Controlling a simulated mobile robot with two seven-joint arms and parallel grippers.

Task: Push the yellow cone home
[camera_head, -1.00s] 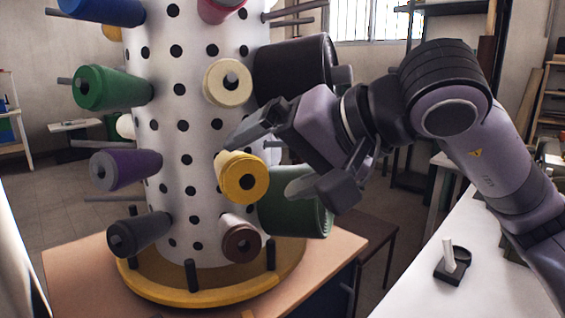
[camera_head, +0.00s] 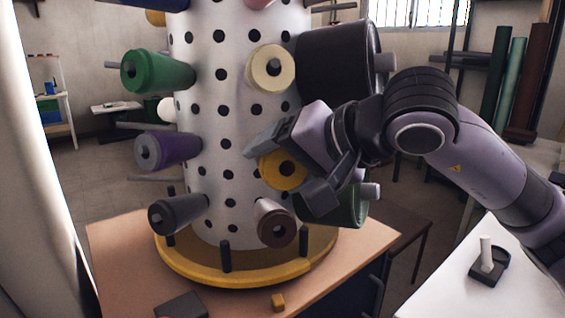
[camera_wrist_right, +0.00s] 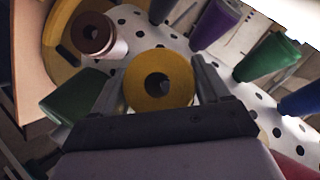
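The yellow cone (camera_head: 277,172) sits low on the white pegboard drum (camera_head: 240,110), its wide end facing outward with a dark hole in the middle. In the right wrist view the cone (camera_wrist_right: 158,79) fills the space between the two fingers. My right gripper (camera_head: 290,168) has one finger along each side of the cone and appears shut on it, though exact contact is hard to see. Its fingers also show in the right wrist view (camera_wrist_right: 160,85). Whether the cone's inner end meets the drum is hidden. My left gripper is out of view.
A cream cone (camera_head: 270,67) is above, a brown cone (camera_head: 274,222) below, and a large green cone (camera_head: 345,205) close by on the right. Purple (camera_head: 167,150) and grey (camera_head: 177,214) cones stick out left. A yellow ring (camera_head: 240,277) surrounds the drum's base.

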